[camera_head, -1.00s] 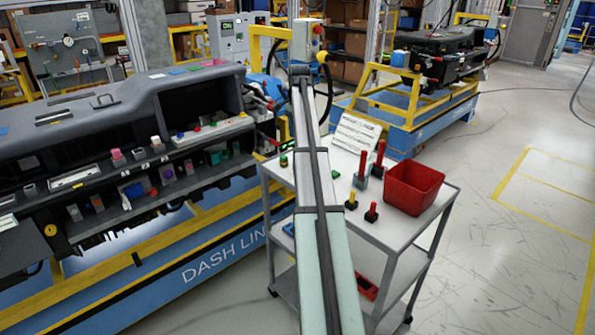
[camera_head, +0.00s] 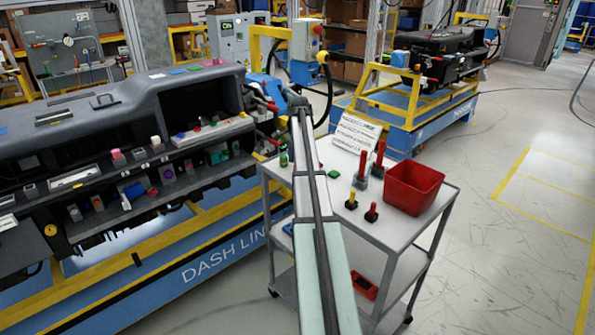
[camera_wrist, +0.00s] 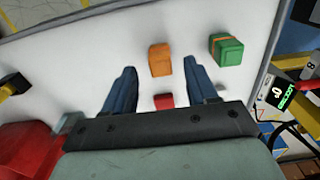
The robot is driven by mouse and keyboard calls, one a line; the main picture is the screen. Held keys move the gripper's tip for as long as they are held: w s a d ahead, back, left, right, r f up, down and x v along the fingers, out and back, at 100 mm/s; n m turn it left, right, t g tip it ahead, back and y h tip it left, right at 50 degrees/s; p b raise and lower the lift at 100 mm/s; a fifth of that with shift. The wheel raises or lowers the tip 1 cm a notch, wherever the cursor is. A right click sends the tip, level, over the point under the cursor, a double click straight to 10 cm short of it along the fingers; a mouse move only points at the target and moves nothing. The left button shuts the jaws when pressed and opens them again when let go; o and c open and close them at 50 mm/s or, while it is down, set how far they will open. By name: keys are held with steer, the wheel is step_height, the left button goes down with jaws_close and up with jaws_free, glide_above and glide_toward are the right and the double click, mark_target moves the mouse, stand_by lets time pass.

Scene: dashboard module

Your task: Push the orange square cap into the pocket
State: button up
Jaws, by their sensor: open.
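In the wrist view the orange square cap (camera_wrist: 160,60) lies on the white cart top (camera_wrist: 90,45). My gripper (camera_wrist: 159,67) is open, with one blue finger on each side of the cap's line. The cap shows between the fingertips and I see no contact. A red piece (camera_wrist: 163,101) lies nearer, between the fingers. In the head view my arm hides the gripper and the cap. The dashboard (camera_head: 90,105) stands at left with several small coloured parts and recesses along its front; I cannot tell which one is the pocket.
A green block with an orange band (camera_wrist: 226,50) lies right of the cap in the wrist view. The cart (camera_head: 400,232) also carries a red bin (camera_head: 413,188), red-handled pieces (camera_head: 361,170) and a white sign (camera_head: 356,132). The floor at right is clear.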

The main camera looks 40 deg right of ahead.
step_height(320, 180, down, 3)
steer(key=shift+a+f, duration=0.1)
steer(key=c, duration=1)
